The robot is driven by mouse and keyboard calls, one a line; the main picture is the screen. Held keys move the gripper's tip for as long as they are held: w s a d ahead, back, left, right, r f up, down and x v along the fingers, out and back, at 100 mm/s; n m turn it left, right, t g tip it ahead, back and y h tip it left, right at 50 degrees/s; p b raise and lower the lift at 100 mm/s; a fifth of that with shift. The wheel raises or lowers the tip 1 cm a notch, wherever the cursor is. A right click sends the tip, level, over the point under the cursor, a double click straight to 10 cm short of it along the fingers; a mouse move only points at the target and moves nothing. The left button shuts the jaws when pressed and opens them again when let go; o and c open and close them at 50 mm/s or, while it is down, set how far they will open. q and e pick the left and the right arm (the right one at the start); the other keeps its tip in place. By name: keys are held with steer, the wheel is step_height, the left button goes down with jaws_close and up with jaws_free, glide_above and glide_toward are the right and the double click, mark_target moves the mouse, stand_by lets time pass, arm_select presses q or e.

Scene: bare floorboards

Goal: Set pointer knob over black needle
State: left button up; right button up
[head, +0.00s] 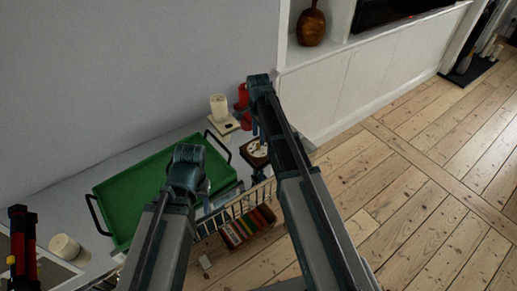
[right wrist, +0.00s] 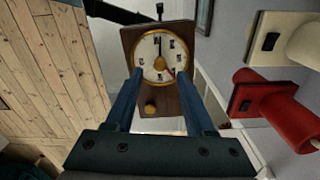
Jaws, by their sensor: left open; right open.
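The dial instrument, a brown wooden box (right wrist: 151,117) with a round white dial (right wrist: 160,52) in a gold rim, is straight ahead in the right wrist view. It also shows in the head view (head: 257,149). A black needle (right wrist: 160,44) points toward the top of the picture. A small red pointer (right wrist: 172,72) points to the lower right.
A green tray (head: 104,192) with dark handles lies on the counter. A cream candle (head: 219,106) and a red object (head: 243,98) stand behind the instrument; in the wrist view the red object (right wrist: 268,99) is close right. A basket of books (head: 247,226) is below, on the floor side.

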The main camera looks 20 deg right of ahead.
mark_target(259, 146)
step_height(259, 146, down, 4)
steer(key=b, duration=0.3)
steer(key=shift+f, duration=0.1)
steer(key=shift+c, duration=0.2)
jaws_close()
